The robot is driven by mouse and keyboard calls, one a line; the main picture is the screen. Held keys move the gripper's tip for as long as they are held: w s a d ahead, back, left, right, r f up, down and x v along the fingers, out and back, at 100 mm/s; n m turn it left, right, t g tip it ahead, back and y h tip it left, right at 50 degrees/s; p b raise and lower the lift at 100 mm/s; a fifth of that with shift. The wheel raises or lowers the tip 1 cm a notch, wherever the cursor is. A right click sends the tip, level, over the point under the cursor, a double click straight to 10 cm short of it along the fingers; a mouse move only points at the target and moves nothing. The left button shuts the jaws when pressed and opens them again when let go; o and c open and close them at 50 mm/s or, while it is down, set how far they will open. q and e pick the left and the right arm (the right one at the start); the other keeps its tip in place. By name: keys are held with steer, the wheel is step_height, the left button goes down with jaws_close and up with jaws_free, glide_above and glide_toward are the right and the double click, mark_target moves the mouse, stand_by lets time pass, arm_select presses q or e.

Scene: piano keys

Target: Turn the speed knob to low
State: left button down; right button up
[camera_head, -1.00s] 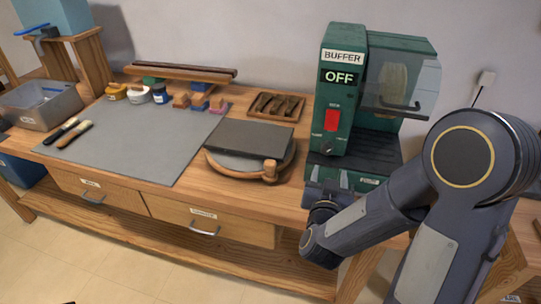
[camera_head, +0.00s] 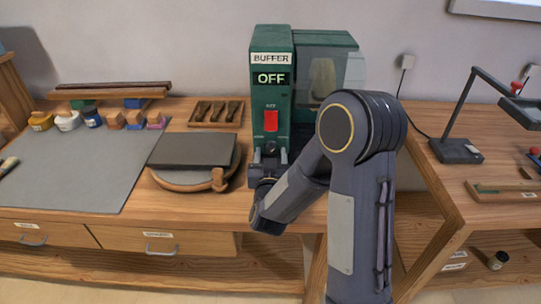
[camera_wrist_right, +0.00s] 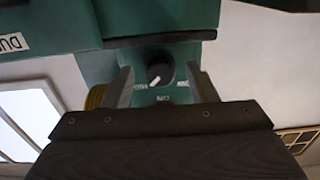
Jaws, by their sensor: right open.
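The green buffer machine (camera_head: 271,95) stands on the bench, with a sign reading OFF and a red switch (camera_head: 271,121) on its front. In the right wrist view the dark round speed knob (camera_wrist_right: 160,69) shows a white pointer mark toward its lower left. Small labels surround it, too blurred to read surely. My right gripper (camera_wrist_right: 160,84) is open, one finger on each side of the knob in that view; I cannot tell whether they touch it. In the head view the right gripper (camera_head: 268,158) is in front of the machine's lower front, partly hiding it. My left gripper is not in view.
A round turntable with a grey slab (camera_head: 192,150) sits left of the machine, close to my right arm. A tool tray (camera_head: 216,113) lies behind it. A desk lamp (camera_head: 458,150) stands on the right bench. The grey mat (camera_head: 75,165) is mostly clear.

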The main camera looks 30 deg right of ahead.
steer(key=shift+c, duration=0.2)
steer(key=c, duration=0.9)
steer(key=shift+n, duration=0.3)
steer(key=n, duration=0.3)
steer(key=shift+n, duration=0.3)
steer(key=n+p, duration=0.1)
steer(key=n, duration=0.2)
steer(key=shift+r+n, duration=0.1)
steer(key=shift+n, duration=0.3)
steer(key=n+p, duration=0.2)
steer(key=n, duration=0.3)
steer(key=shift+s+p, duration=0.1)
steer(key=shift+p, duration=0.2)
steer(key=shift+d+n+p, duration=0.1)
steer(key=shift+n+p, duration=0.85)
steer(key=shift+n, duration=1.45)
